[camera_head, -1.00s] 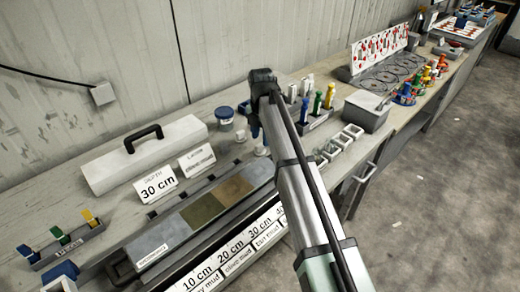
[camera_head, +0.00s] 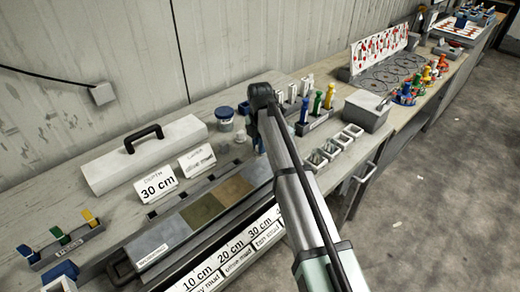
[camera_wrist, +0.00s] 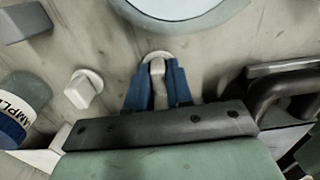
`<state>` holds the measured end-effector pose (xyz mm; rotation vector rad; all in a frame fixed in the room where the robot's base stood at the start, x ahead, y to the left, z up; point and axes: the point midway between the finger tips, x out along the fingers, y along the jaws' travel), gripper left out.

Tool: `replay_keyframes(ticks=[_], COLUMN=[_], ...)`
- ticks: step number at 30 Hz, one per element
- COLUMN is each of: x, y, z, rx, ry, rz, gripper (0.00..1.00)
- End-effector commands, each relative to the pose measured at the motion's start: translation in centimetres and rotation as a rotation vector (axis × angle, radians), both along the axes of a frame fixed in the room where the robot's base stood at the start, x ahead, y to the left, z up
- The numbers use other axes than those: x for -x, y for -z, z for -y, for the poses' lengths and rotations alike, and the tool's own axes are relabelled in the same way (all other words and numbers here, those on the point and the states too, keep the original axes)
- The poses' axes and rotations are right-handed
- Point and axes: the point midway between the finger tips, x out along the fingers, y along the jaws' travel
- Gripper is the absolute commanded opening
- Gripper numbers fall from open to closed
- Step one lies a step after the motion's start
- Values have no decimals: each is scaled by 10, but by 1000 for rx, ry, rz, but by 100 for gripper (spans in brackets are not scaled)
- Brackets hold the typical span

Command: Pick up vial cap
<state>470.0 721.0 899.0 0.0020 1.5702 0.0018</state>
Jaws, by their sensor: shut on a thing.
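The vial cap (camera_wrist: 157,57) is a small pale piece with a round base and a raised knob. It stands on the bench in the wrist view. The blue fingers of my gripper (camera_wrist: 158,74) are down on either side of the knob and shut on it. The cap shows no clear gap from the bench. In the head view my gripper (camera_head: 259,144) is low over the bench and the cap is hidden behind it.
A similar white cap (camera_wrist: 83,89) stands left of my fingers, near a blue-labelled jar (camera_wrist: 20,110). A large pale round thing (camera_wrist: 185,8) lies just beyond. In the head view, a core tray (camera_head: 205,208) is in front and a vial rack (camera_head: 318,122) behind right.

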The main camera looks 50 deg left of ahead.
Motion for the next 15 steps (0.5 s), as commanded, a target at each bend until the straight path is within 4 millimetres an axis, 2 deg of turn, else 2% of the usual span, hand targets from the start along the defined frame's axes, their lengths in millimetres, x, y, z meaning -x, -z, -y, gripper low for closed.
replay_keyframes(ticks=[3, 11, 15], x=[0, 0, 0], y=[1, 1, -6], z=[1, 1, 1], rx=[3, 4, 3], ry=[0, 1, 1], rz=[-1, -1, -1], gripper=[0, 0, 0])
